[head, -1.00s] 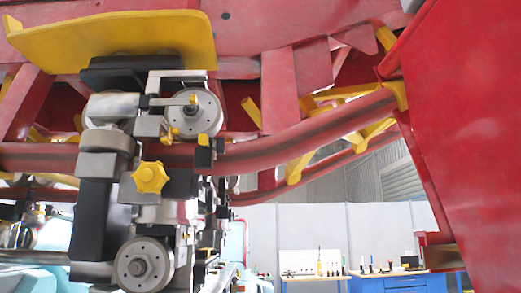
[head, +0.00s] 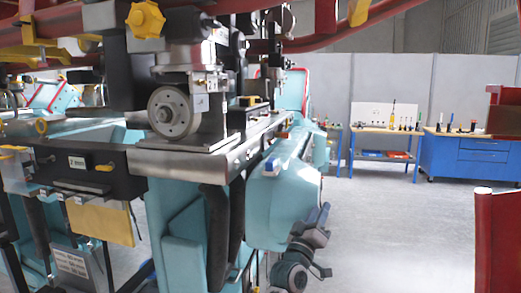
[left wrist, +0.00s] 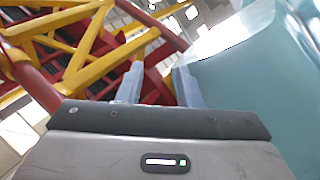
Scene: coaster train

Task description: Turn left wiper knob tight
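A yellow star-shaped knob (head: 146,18) shows at the top left of the head view, near the upper edge, on the dark and metal bracket assembly above a grey disc wheel (head: 174,112). I cannot tell for certain that it is the left wiper knob. My left gripper (left wrist: 158,84) shows in the left wrist view with two pale blue-grey fingers apart and nothing seen between them. No knob shows in that view. I cannot make out the left fingers clearly in the head view. My right gripper is not in view.
In the left wrist view, a smooth teal surface (left wrist: 245,75) lies close on the right, with yellow and red beams (left wrist: 85,60) behind. In the head view, a metal plate (head: 190,160) carries the wheel. A blue workbench (head: 475,157) stands far right across open floor.

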